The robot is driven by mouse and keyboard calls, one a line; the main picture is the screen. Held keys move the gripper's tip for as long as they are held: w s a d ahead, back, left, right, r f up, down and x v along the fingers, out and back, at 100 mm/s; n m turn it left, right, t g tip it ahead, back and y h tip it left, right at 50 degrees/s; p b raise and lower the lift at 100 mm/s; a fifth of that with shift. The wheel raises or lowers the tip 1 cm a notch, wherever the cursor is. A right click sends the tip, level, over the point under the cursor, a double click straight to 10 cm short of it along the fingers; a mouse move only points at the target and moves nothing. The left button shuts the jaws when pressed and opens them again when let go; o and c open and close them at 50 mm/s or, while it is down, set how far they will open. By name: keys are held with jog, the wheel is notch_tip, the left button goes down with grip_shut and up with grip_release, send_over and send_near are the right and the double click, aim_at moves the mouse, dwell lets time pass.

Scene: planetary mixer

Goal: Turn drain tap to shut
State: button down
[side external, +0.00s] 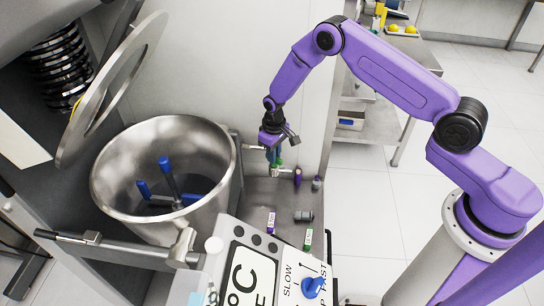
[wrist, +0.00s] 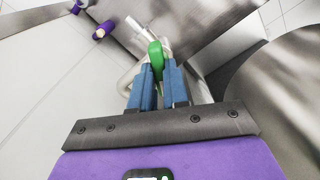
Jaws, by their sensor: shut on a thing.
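The drain tap's green handle (wrist: 155,54) is between the two blue fingers of my gripper (wrist: 158,85) in the wrist view. The fingers are closed on it. The metal pipe of the tap (wrist: 132,80) shows behind the fingers. Most of the tap body is hidden by the fingers.
The large steel mixing bowl (side external: 222,196) with blue paddles stands left of the tap. The tilted ring lid (side external: 145,32) is above it. A control panel (side external: 262,262) with a blue knob is in front.

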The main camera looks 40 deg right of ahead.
jog(key=m, duration=0.3)
dwell(0.4)
jog(key=m, duration=0.2)
jog(key=shift+m, duration=1.3)
jog(key=m, duration=0.4)
jog(key=c, duration=1)
grip_release()
jog(key=shift+r, duration=3.5)
